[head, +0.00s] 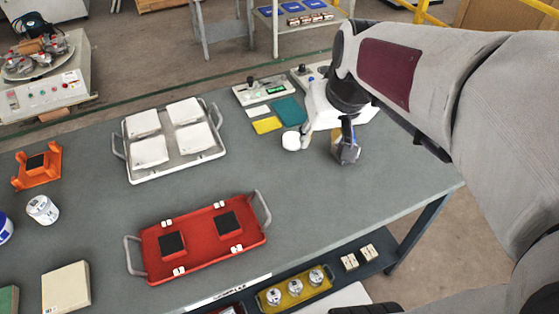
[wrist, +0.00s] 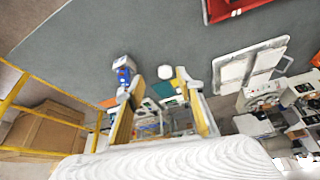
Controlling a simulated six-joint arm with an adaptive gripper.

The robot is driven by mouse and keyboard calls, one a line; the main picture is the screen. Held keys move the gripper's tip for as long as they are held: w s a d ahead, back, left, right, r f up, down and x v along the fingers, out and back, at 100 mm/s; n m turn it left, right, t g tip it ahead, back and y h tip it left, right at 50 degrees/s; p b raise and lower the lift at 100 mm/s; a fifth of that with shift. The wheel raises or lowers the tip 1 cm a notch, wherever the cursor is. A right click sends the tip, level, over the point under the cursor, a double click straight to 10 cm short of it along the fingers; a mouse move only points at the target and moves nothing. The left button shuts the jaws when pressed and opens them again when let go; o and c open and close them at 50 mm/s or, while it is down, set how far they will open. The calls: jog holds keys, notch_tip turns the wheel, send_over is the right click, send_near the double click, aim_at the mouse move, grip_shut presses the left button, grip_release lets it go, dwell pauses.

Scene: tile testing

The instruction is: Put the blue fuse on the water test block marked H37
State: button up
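My gripper (head: 327,148) is low over the right part of the grey table, with its fingers spread; the wrist view also shows it open (wrist: 160,82), with nothing between the fingers. A small grey-and-blue object (head: 347,152) is at its right finger; in the wrist view this blue and white object (wrist: 123,67) is just beyond the left fingertip. I cannot tell if they touch, nor if this is the blue fuse. A white round piece (head: 291,142) stands by the other finger. No marking H37 is readable, so I cannot pick out that test block.
A white tray (head: 178,172) holds several white blocks. A red tray (head: 205,243) has two black squares. Teal (head: 289,110) and yellow (head: 266,125) pads lie behind the gripper. An orange stand (head: 37,168) and white jar (head: 43,210) are left. The middle tabletop is clear.

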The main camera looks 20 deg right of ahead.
jog(key=s+a+n+y, duration=0.1)
jog(key=s+a+n, duration=0.1)
jog(key=s+a, duration=0.9)
jog(key=shift+s+a+r+t, duration=0.2)
jog(key=shift+s+t, duration=0.2)
jog(key=shift+s, duration=0.35)
